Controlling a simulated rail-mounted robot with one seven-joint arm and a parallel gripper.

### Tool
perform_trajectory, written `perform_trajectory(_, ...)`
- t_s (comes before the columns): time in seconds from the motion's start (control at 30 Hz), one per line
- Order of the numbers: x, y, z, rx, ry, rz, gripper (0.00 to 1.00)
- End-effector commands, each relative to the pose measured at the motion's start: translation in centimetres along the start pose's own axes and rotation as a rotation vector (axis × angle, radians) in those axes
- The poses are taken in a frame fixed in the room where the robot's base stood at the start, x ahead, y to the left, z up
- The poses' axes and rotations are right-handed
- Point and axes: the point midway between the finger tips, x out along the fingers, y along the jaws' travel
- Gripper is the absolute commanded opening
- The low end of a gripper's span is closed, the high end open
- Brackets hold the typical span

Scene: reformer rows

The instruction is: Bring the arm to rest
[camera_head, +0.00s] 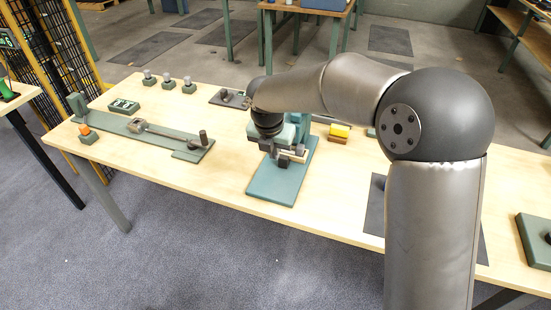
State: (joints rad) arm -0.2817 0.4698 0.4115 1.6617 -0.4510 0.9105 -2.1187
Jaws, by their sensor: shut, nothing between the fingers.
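My arm reaches in from the right and bends over the table, with its wrist pointing down. My gripper (284,160) is at the end of it, shut and empty. It hangs over or just in front of a teal fixture with a flat base plate (275,186) near the middle of the table. A light bar-like part of the fixture shows close to the fingers. Whether the fingers touch it, I cannot tell. My wrist hides the upper part of the fixture.
The wooden table (215,184) also holds a long green rail with a lever (165,132), an orange-topped block (88,134), several small knobs (168,82), a display box (123,106) and a yellow block (339,131). A yellow-and-black fence (60,50) stands at left. Bare tabletop lies left of the fixture.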

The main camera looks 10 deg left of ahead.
Motion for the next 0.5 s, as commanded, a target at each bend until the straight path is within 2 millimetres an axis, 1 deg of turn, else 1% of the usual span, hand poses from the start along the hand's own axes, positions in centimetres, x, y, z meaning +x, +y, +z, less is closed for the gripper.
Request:
perform_trajectory(0.1,-0.6,0.0,0.0,0.000,0.000,-0.001,0.00)
perform_trajectory(0.27,-0.7,0.0,0.0,0.000,0.000,-0.001,0.00)
perform_trajectory(0.3,-1.1,-0.6,0.0,0.033,-0.001,-0.006,0.00)
perform_trajectory(0.37,-1.9,-2.4,-0.3,0.147,0.001,-0.022,0.00)
perform_trajectory(0.47,-3.7,-7.1,-1.2,0.457,0.004,-0.062,0.00)
perform_trajectory(0.5,-4.6,-9.3,-1.9,0.619,0.004,-0.080,0.00)
